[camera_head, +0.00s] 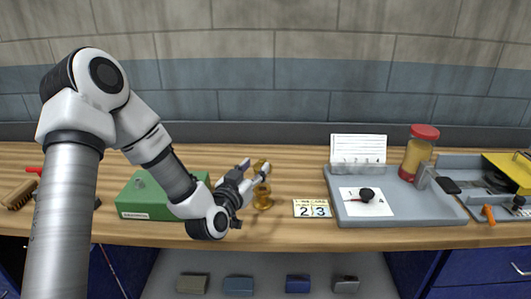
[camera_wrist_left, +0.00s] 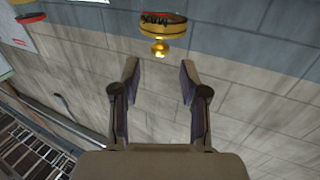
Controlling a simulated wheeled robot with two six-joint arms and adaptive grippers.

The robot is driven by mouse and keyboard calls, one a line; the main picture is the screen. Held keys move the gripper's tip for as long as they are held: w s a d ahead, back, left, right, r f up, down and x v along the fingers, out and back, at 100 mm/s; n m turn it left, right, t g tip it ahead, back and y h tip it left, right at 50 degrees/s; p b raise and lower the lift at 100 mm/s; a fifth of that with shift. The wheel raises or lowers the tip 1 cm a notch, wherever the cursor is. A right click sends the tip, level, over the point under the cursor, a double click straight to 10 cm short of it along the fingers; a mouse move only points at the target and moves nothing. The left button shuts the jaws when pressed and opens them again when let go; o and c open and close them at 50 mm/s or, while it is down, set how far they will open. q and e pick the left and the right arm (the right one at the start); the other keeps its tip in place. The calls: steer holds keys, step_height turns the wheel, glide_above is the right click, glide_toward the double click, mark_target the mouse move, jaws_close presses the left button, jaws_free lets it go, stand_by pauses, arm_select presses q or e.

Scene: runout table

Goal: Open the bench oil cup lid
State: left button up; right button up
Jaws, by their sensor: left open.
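The brass oil cup (camera_head: 263,200) stands on the wooden bench near its front edge. A brass piece (camera_head: 261,167), which looks like its lid, shows raised and tilted above the cup. My left gripper (camera_head: 249,177) is right beside the cup's upper part, on its left side, and hides some of it. In the left wrist view the gripper (camera_wrist_left: 158,70) is open with nothing between its fingers. A round brass part with dark lettering (camera_wrist_left: 163,22) and a small brass knob (camera_wrist_left: 160,48) show just beyond the fingertips. My right gripper is not in view.
A green box (camera_head: 145,200) stands left of the cup, behind my arm. Number cards (camera_head: 312,208) lie to the right, then a grey tray (camera_head: 425,212) with a red-capped jar (camera_head: 416,155). A brush (camera_head: 18,195) lies at far left. The wall is behind.

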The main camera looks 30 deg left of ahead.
mark_target(262, 160)
arm_select(q)
steer(key=w, duration=0.5)
steer(key=shift+w+a+f+p, duration=0.35)
steer(key=shift+a+f, duration=0.05)
steer(key=shift+s+r, duration=0.35)
steer(key=shift+s, duration=0.05)
steer(key=shift+c, duration=1.3)
jaws_close()
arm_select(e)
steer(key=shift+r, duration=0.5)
